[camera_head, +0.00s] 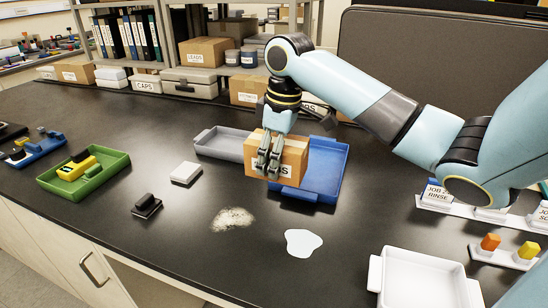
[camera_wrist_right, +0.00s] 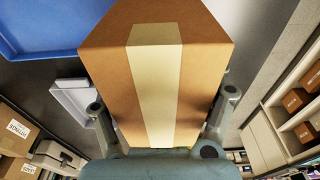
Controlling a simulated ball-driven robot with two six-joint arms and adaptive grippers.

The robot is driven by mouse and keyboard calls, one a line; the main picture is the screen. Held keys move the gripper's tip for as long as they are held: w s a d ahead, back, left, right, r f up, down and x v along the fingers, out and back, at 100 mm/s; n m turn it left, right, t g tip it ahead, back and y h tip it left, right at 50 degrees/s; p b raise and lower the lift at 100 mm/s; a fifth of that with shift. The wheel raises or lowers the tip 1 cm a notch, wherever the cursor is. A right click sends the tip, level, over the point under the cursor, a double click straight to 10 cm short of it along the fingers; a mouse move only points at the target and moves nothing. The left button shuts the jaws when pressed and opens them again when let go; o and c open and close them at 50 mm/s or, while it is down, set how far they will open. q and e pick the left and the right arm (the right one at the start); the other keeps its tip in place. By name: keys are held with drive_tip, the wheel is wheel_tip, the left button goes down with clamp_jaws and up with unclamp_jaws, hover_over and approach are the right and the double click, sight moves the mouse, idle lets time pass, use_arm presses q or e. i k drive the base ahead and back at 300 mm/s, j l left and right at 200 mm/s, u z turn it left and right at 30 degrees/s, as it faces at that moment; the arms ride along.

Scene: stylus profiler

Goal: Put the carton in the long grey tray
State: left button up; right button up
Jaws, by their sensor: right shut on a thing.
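My right gripper (camera_head: 268,166) is shut on the brown carton (camera_head: 294,160) and comes down on it from above. The wrist view shows the carton (camera_wrist_right: 158,80) large between the fingers, with a pale tape strip along it. In the head view the carton is in front of the left part of the blue tray (camera_head: 328,175) and covers the right end of the long grey tray (camera_head: 222,146). It seems to be held above the counter; its exact height is hard to tell. The visible left part of the grey tray looks empty. My left gripper is not in view.
A white eraser-like block (camera_head: 186,173), a dark stamp-like object (camera_head: 146,206), a powder patch (camera_head: 232,219) and a pale puddle (camera_head: 303,242) lie in front. A green tray (camera_head: 110,167) is at left, a white tray (camera_head: 425,280) at front right. Shelf boxes (camera_head: 206,51) stand behind.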

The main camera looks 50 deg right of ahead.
sight(232, 148)
drive_tip(key=i+j+z, duration=0.2)
drive_tip(key=i, duration=0.2)
drive_tip(key=i+j+z, duration=0.15)
drive_tip(key=i, duration=0.2)
drive_tip(key=i+j+z, duration=0.2)
drive_tip(key=i, duration=0.2)
